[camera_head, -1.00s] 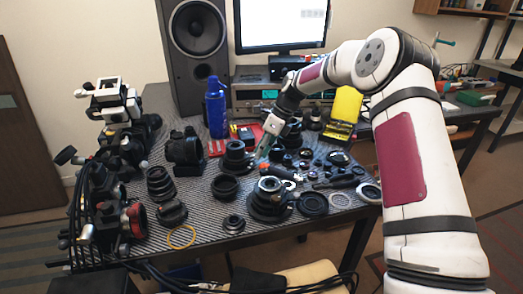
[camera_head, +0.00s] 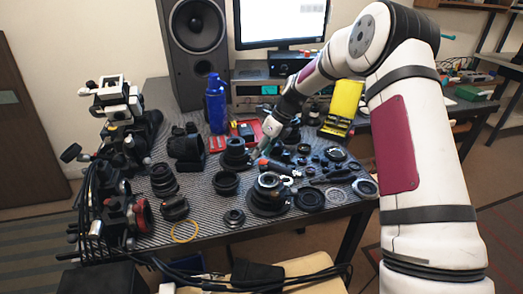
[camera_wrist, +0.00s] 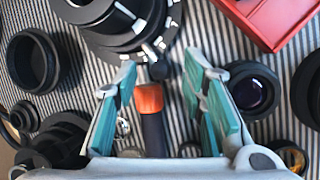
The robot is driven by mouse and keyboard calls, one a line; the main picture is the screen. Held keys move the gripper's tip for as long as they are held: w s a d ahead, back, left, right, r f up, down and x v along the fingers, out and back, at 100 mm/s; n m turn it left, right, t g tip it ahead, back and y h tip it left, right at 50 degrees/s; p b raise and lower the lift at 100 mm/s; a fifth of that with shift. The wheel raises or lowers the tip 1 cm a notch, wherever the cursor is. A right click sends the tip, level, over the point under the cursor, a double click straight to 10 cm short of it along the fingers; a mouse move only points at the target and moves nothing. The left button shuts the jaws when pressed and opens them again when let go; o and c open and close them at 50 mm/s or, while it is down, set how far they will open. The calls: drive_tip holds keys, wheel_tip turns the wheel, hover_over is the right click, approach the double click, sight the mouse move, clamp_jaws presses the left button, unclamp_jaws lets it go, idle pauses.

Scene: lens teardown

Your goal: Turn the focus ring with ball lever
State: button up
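A black lens (camera_wrist: 112,28) with silver knobs stands at the top of the wrist view. In the head view, the lens (camera_head: 237,157) just left of my gripper looks like the same one. A small dark ball (camera_wrist: 160,70), seemingly its ball lever, sticks out at its near side. My gripper (camera_wrist: 161,76) is open, its two teal fingers on either side of the ball, with gaps showing. I cannot tell whether the fingers are level with the ball. In the head view my gripper (camera_head: 257,150) points down beside the lens; its fingertips are hard to make out.
A tool with an orange end (camera_wrist: 149,98) lies under the fingers. A red box (camera_wrist: 273,18) is at the upper right of the wrist view. A small lens (camera_wrist: 252,89) lies right of the fingers and a black ring (camera_wrist: 33,60) left. Another lens (camera_head: 268,194) stands nearer the front.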

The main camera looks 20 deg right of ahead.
drive_tip(key=shift+r, duration=0.1)
drive_tip(key=v, duration=1.1)
drive_tip(key=shift+d+r, duration=0.2)
drive_tip(key=shift+r, duration=0.15)
